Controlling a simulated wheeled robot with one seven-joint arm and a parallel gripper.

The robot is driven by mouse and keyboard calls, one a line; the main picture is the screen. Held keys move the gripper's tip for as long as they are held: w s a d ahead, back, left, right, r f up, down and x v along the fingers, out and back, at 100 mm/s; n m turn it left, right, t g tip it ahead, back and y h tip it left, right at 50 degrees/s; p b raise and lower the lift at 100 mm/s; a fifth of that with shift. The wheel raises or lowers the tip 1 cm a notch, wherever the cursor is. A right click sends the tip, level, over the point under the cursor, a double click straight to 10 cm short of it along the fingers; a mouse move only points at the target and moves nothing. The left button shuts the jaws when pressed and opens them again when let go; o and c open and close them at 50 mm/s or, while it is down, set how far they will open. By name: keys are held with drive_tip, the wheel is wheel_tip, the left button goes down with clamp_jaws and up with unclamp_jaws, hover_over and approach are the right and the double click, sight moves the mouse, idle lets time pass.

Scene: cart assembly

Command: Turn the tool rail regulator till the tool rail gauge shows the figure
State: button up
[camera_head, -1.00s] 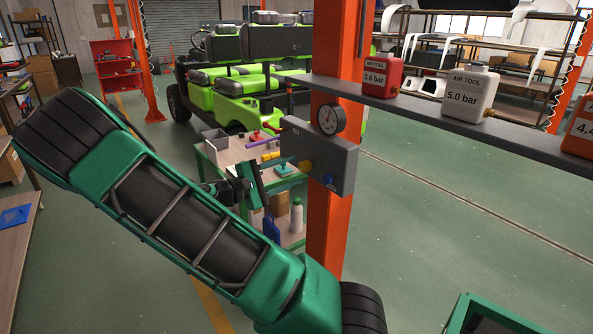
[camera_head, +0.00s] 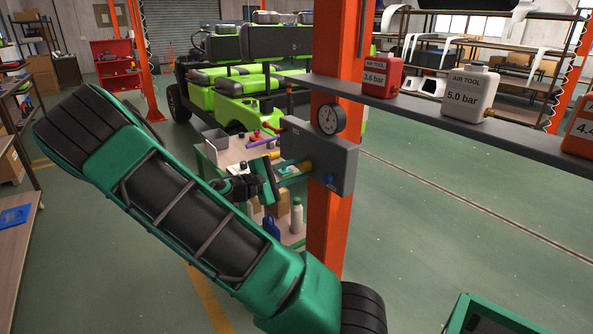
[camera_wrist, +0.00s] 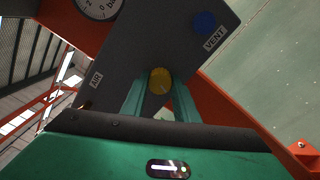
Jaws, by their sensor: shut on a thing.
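The tool rail regulator is a grey box (camera_head: 342,160) on an orange post, with a yellow knob (camera_head: 305,166) on its left part. The yellow knob (camera_wrist: 160,80) also shows in the wrist view, between my two green fingers. My gripper (camera_head: 297,168) is shut on the yellow knob, with a finger on either side. The round white gauge (camera_head: 331,119) stands on top of the box; its needle is too small to read surely. In the wrist view only the lower part of the gauge (camera_wrist: 97,5) shows, cut off by the top edge.
A blue knob (camera_wrist: 204,22) beside a VENT label sits on the same box. A grey shelf (camera_head: 440,112) with labelled canisters, one a white 5.0 bar canister (camera_head: 470,95), extends right from the post (camera_head: 328,240). A cluttered bench (camera_head: 230,155) stands behind my gripper.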

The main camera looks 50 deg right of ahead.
drive_tip(key=shift+m, duration=0.3)
drive_tip(key=m, duration=0.4)
drive_tip(key=shift+f+m, duration=0.1)
drive_tip(key=shift+m, duration=0.3)
drive_tip(key=m, duration=0.5)
drive_tip(key=shift+s+a+f+m, duration=0.1)
drive_tip(key=shift+f+m, duration=0.05)
drive_tip(key=shift+m, duration=0.15)
drive_tip(key=o, duration=1.1)
drive_tip(key=shift+c, duration=0.2)
